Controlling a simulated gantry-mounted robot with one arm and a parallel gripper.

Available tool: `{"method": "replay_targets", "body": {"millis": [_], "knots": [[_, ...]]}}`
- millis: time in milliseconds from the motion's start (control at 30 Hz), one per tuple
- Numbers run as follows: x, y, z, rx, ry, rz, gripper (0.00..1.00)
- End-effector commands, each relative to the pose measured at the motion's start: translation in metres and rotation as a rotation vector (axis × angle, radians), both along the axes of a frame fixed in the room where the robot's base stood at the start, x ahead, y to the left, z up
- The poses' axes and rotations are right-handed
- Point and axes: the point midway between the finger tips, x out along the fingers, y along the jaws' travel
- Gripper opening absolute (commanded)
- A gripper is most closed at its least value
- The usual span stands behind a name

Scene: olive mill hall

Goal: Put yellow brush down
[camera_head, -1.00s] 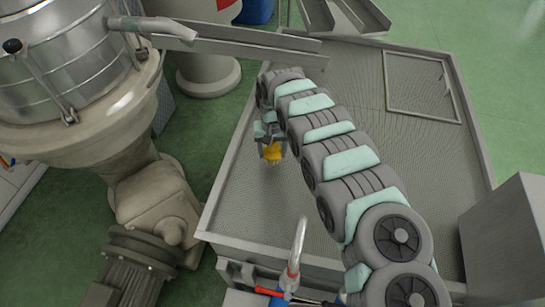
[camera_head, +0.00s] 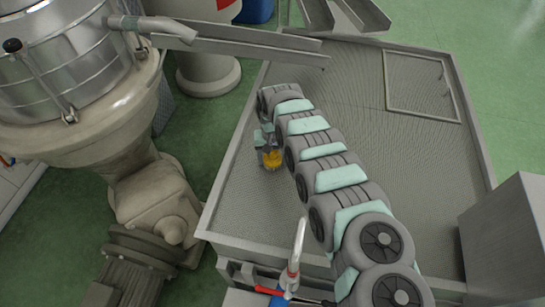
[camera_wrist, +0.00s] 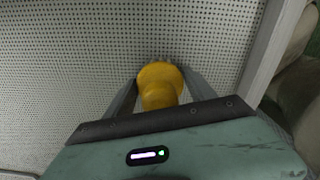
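The yellow brush (camera_head: 271,159) is at my gripper (camera_head: 267,150), over the left part of a large perforated metal tray (camera_head: 350,110). In the wrist view the yellow brush (camera_wrist: 160,84) sits between the two grey fingers of my gripper (camera_wrist: 158,95), which flank it closely on both sides. The perforated tray surface (camera_wrist: 70,60) fills the background there. The brush looks upright and very near the surface; I cannot tell whether it touches it. Its bristle end is mostly hidden.
The tray has a raised rim, seen at right in the wrist view (camera_wrist: 270,50). A metal chute (camera_head: 240,48) crosses its back left edge. A square hatch frame (camera_head: 422,85) lies at back right. A bent pipe (camera_head: 297,250) rises at the front.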

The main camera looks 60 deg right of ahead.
Motion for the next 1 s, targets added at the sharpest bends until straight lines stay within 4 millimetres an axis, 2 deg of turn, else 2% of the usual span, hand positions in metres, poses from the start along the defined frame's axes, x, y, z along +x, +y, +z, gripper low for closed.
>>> {"method": "replay_targets", "body": {"millis": [33, 167, 400, 567, 1000], "knots": [[0.0, 0.0, 0.0, 0.0, 0.0, -0.001, 0.69], [0.0, 0.0, 0.0, 0.0, 0.0, -0.001, 0.79], [-0.001, 0.0, 0.0, 0.0, 0.0, -0.001, 0.79], [-0.001, -0.001, 0.009, -0.001, 0.0, -0.002, 0.79], [-0.001, -0.002, 0.064, -0.004, 0.001, 0.0, 0.79]]}}
